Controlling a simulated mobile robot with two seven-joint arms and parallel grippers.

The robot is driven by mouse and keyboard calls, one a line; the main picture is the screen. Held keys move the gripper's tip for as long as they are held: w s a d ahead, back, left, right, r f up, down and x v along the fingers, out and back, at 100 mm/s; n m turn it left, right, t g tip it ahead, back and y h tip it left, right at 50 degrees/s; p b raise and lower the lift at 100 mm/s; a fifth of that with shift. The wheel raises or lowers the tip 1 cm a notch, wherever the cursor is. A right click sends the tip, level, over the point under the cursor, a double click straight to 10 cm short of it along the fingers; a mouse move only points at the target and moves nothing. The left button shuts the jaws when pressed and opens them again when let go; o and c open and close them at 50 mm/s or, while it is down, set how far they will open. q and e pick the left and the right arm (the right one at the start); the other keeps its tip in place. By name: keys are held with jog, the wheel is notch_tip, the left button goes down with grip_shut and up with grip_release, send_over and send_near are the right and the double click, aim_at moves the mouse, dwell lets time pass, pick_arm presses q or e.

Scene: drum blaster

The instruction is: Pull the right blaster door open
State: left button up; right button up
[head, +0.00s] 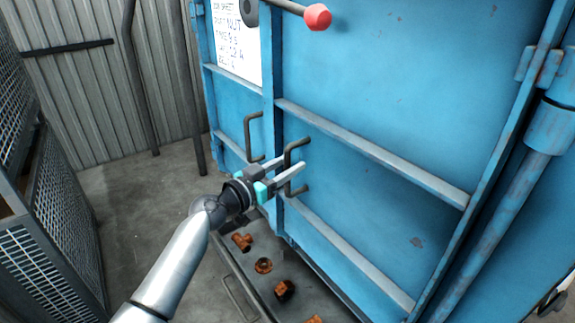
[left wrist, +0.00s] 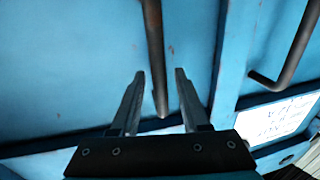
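The right blaster door (head: 370,120) is a large blue panel and looks shut against the left door (head: 228,95). Its dark bar handle (head: 291,153) stands near the door's left edge. My left gripper (head: 293,163) is open at this handle, fingers pointing toward the door. In the left wrist view the handle bar (left wrist: 155,55) runs between the two parted fingers (left wrist: 159,74), with a gap on each side. I cannot tell whether a finger touches it. The left door's handle (head: 249,135) is just to the left, also in the wrist view (left wrist: 290,60). My right gripper is not in view.
A red-knobbed lever (head: 317,16) juts out at the top. A tray (head: 255,283) with several rusty parts lies below the doors. Mesh cages (head: 45,250) stand at the left. The hinge post (head: 500,210) is at the right. Grey floor (head: 140,215) is open at the left.

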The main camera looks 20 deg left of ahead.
pick_arm(q)
grip_shut()
dwell(1.2)
